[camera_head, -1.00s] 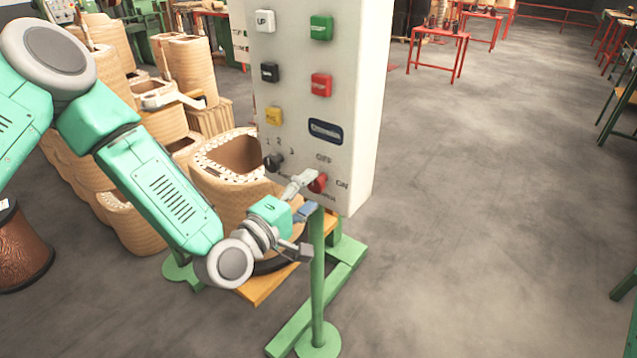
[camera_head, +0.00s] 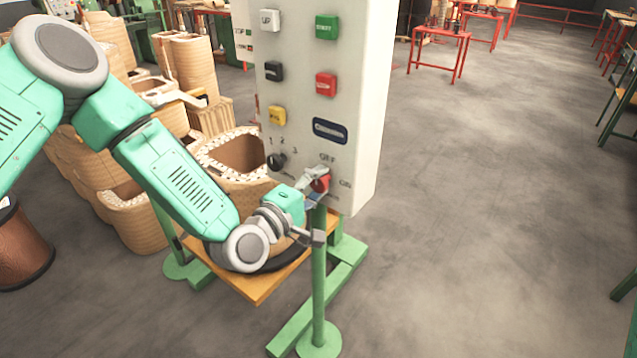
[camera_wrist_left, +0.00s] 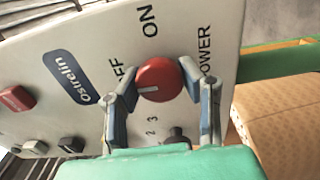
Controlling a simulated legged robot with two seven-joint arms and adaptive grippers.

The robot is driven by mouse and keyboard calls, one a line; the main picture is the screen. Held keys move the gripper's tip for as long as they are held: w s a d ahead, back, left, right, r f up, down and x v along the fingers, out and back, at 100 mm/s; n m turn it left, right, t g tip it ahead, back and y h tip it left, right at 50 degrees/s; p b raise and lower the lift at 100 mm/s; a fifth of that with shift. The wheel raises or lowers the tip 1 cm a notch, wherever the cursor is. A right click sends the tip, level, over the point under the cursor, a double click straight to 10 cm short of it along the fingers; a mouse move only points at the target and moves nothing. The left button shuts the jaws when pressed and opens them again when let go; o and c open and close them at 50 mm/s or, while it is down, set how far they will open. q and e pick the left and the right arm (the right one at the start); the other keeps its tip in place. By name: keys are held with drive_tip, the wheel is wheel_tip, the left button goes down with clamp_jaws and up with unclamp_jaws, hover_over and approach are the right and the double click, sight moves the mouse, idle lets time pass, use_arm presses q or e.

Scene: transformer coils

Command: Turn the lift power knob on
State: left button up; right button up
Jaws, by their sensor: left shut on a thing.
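The red power knob (camera_head: 321,183) sits low on the white control panel (camera_head: 355,120), between the OFF and ON labels. My left gripper (camera_head: 316,184) is at the knob, and its fingers partly cover it. In the left wrist view the knob (camera_wrist_left: 158,79) lies between the two fingertips (camera_wrist_left: 159,73), which are closed on its sides. Its white mark points left in that view, toward the OFF lettering. My right gripper is not in view.
A black selector knob (camera_head: 276,161) sits left of the red knob. Green (camera_head: 326,27), red (camera_head: 326,83) and yellow (camera_head: 277,116) buttons are above. A green post (camera_head: 319,275) stands below the panel. Wooden coils (camera_head: 235,155) stand behind my arm. Floor to the right is open.

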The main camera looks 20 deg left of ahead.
use_arm(q)
drive_tip(key=shift+f+m, duration=0.15)
drive_tip(key=shift+m, duration=0.15)
drive_tip(key=m, duration=0.4)
drive_tip(key=shift+s+d+f+m, duration=0.1)
drive_tip(key=shift+s+m, duration=0.05)
drive_tip(key=shift+m, duration=0.15)
drive_tip(key=m, duration=0.5)
drive_tip(key=shift+f, duration=0.15)
drive_tip(key=m, duration=0.7)
drive_tip(key=shift+m, duration=0.3)
drive_tip(key=shift+r, duration=0.2)
drive_tip(key=o, duration=1.2)
drive_tip(key=shift+r, duration=0.1)
